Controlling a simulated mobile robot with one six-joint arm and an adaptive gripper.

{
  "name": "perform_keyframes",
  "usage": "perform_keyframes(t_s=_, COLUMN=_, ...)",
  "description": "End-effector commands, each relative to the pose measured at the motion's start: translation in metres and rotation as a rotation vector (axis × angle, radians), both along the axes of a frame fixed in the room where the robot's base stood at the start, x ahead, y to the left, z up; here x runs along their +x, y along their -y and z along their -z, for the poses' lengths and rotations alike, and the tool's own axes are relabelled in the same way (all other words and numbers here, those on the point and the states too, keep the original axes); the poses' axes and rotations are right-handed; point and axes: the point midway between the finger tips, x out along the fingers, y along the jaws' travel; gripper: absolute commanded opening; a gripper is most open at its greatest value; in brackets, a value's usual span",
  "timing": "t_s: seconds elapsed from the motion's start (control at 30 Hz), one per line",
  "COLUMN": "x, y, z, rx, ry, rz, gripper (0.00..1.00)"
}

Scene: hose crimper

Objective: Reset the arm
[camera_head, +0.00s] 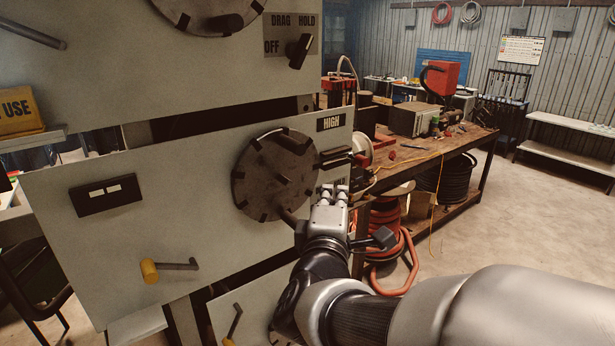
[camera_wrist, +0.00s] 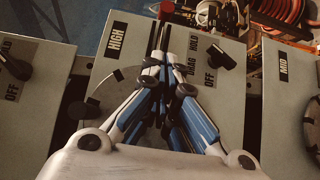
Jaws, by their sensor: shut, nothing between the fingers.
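My gripper (camera_head: 335,190) is in front of the right edge of the grey panel (camera_head: 100,235) marked HIGH, beside its round dark dial (camera_head: 275,172). Its fingers are drawn together with nothing held. In the wrist view my gripper (camera_wrist: 160,65) also shows closed, with the fingers converging over the HIGH panel (camera_wrist: 103,65) and hiding part of its dial (camera_wrist: 110,88). I cannot tell whether the fingertips touch the panel. A black selector knob (camera_wrist: 221,57) sits right of the fingers in that view.
An upper panel carries a DRAG/HOLD/OFF knob (camera_head: 300,50). The HIGH panel also has a yellow-ended lever (camera_head: 150,270). A wooden workbench (camera_head: 425,160) with tools stands behind, with an orange hose (camera_head: 405,265) near its legs. Open floor (camera_head: 540,215) lies at right.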

Motion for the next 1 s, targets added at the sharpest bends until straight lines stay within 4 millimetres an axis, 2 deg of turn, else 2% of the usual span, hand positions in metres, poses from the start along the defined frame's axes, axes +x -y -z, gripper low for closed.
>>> perform_keyframes(t_s=0.23, x=0.000, y=-0.001, z=0.005, rx=0.027, ry=-0.004, rz=-0.015, gripper=0.00)
perform_keyframes(t_s=0.37, x=-0.006, y=-0.007, z=0.033, rx=0.191, ry=-0.046, rz=-0.093, gripper=0.00)
perform_keyframes(t_s=0.47, x=-0.020, y=-0.014, z=0.074, rx=0.409, ry=-0.136, rz=-0.174, gripper=0.00)
perform_keyframes(t_s=0.57, x=-0.047, y=-0.019, z=0.122, rx=0.642, ry=-0.274, rz=-0.210, gripper=0.00)
perform_keyframes(t_s=0.67, x=-0.082, y=-0.016, z=0.175, rx=0.855, ry=-0.431, rz=-0.169, gripper=0.00)
perform_keyframes(t_s=0.8, x=-0.146, y=0.005, z=0.254, rx=1.111, ry=-0.636, rz=0.038, gripper=0.00)
perform_keyframes(t_s=0.9, x=-0.193, y=0.027, z=0.301, rx=1.248, ry=-0.728, rz=0.255, gripper=0.00)
perform_keyframes(t_s=1.0, x=-0.233, y=0.048, z=0.336, rx=1.341, ry=-0.764, rz=0.466, gripper=0.00)
